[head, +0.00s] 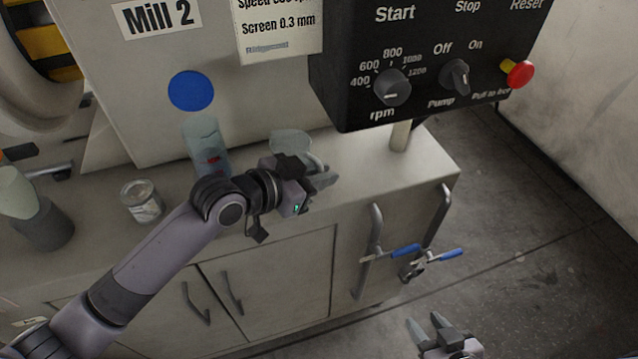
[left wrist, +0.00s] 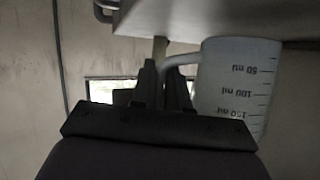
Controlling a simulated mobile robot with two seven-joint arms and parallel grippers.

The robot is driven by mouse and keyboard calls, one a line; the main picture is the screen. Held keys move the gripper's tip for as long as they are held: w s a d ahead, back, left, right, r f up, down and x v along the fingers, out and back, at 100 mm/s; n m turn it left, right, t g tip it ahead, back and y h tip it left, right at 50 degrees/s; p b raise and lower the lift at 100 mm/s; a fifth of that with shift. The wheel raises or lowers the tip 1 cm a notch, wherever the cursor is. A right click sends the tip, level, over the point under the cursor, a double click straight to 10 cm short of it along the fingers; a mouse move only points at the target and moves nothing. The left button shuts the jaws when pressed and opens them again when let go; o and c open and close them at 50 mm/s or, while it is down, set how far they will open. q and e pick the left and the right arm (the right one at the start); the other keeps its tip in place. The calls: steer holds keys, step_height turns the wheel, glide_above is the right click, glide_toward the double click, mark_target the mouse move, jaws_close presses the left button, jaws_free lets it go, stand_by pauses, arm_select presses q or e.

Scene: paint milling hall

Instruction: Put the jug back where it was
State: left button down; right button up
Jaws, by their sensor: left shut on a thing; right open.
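The jug (head: 290,143) is a pale, translucent measuring jug over the cabinet top, partly hidden behind my left gripper (head: 322,177). The left wrist view shows the jug (left wrist: 235,88) with its ml marks upside down. My left gripper (left wrist: 165,85) is shut on the jug's handle there, with the jug body beside the fingers. The jug's base is close to the pale surface at the top of that view; I cannot tell whether it touches. My right gripper (head: 426,320) is open and empty, low in front of the cabinet.
A clear bottle (head: 206,143) stands behind my left arm, below a blue disc (head: 191,91). A glass jar (head: 140,200) and a grey container (head: 42,225) stand further left. The black control box (head: 420,55) overhangs the cabinet top (head: 425,165). Blue-handled valves (head: 405,251) stick out at the front.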

arm_select(q)
steer(key=shift+f+b, duration=0.35)
steer(key=shift+f, duration=0.4)
steer(key=shift+w+f, duration=0.15)
steer(key=shift+w, duration=0.1)
arm_select(e)
steer(key=shift+x, duration=0.8)
arm_select(q)
steer(key=c, duration=1.1)
jaws_free()
arm_select(e)
steer(key=shift+d, duration=0.15)
steer(key=shift+s, duration=0.1)
